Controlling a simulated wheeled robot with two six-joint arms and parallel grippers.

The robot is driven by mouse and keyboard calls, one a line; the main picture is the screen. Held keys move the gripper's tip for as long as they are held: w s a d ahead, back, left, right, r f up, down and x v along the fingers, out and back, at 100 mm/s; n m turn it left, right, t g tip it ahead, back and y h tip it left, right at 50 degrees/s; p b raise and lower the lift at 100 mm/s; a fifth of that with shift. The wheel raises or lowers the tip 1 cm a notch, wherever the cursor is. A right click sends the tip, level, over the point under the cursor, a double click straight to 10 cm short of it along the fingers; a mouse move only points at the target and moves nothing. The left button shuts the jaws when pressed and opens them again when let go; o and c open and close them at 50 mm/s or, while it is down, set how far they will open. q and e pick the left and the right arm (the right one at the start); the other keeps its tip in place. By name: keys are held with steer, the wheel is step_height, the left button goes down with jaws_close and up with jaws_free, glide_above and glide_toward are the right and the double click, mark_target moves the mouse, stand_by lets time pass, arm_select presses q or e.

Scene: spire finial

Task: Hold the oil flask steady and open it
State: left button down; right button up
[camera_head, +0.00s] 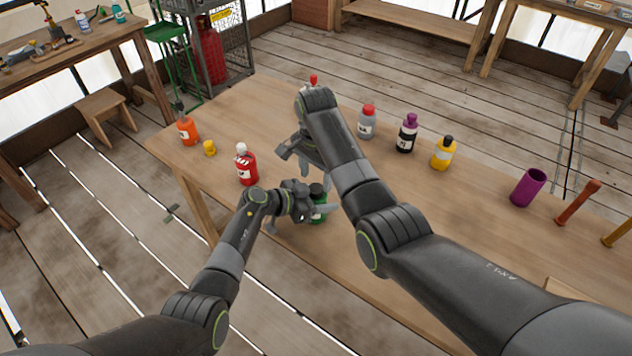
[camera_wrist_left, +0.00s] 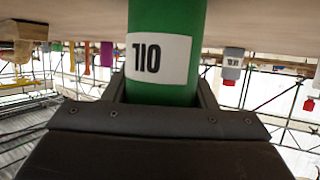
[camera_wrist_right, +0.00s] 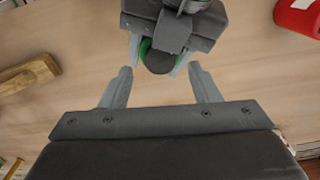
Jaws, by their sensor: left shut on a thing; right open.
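A green flask (camera_head: 321,214) with a black cap (camera_head: 317,189) stands near the table's front edge. My left gripper (camera_head: 312,209) is shut around the flask's body. My right gripper (camera_head: 318,178) is open above the flask, its fingers pointing down. In the right wrist view the black cap (camera_wrist_right: 159,62) lies between and slightly beyond the open fingertips, apparently untouched. The left gripper (camera_wrist_right: 160,50) hides much of the flask's body.
A red bottle (camera_head: 246,170), orange bottle (camera_head: 188,132) and loose yellow cap (camera_head: 209,148) stand to the left. Grey (camera_head: 366,126), black (camera_head: 405,140) and yellow (camera_head: 442,155) bottles stand behind the right arm. A purple cup (camera_head: 527,189) is farther right. The table's back left is clear.

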mark_target(316, 188)
steer(key=shift+r, duration=0.45)
steer(key=shift+c, duration=0.5)
step_height(316, 188, up, 3)
steer(key=m, duration=0.3)
steer(key=shift+f, duration=3.85)
steer(key=c, duration=1)
steer(key=shift+n, duration=1.5)
steer(key=o, duration=1.1)
steer(key=shift+c, duration=0.2)
